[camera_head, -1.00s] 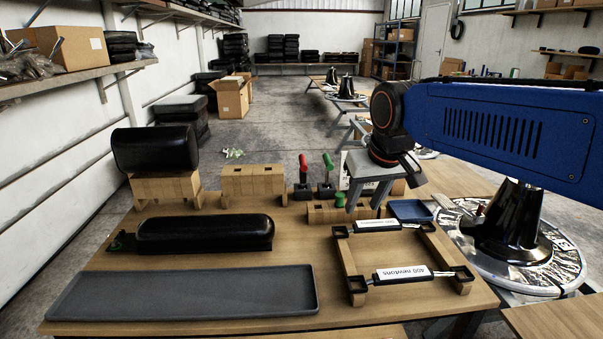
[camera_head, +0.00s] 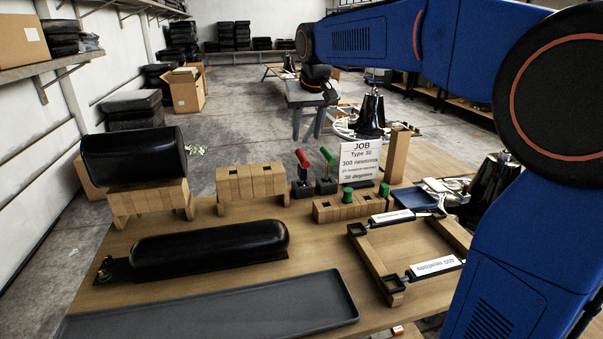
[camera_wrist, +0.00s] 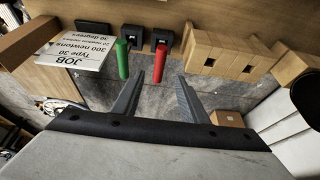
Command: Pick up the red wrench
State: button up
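The red wrench (camera_head: 303,159) stands upright in a black holder (camera_head: 302,188) near the back of the wooden table. Its red handle also shows in the wrist view (camera_wrist: 160,64). A green-handled wrench (camera_head: 327,156) stands in a like holder just to its right in the head view; it also shows in the wrist view (camera_wrist: 122,60). My gripper (camera_head: 308,132) is open and empty, fingers down, above and seemingly behind the red handle. In the wrist view the red handle appears between the two fingertips (camera_wrist: 161,76); I cannot tell the exact distance.
Wooden blocks (camera_head: 252,183) stand left of the wrenches. A white job sign (camera_head: 359,160) stands to the right. A black cushion (camera_head: 210,241), a grey tray (camera_head: 215,310) and a wooden frame (camera_head: 455,236) with 400 newtons labels lie nearer.

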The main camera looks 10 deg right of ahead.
aim_at(303, 156)
jog(key=x, duration=1)
jog(key=shift+s, duration=0.1)
jog(key=shift+s+x, duration=0.2)
jog(key=shift+x, duration=2.4)
grip_shut()
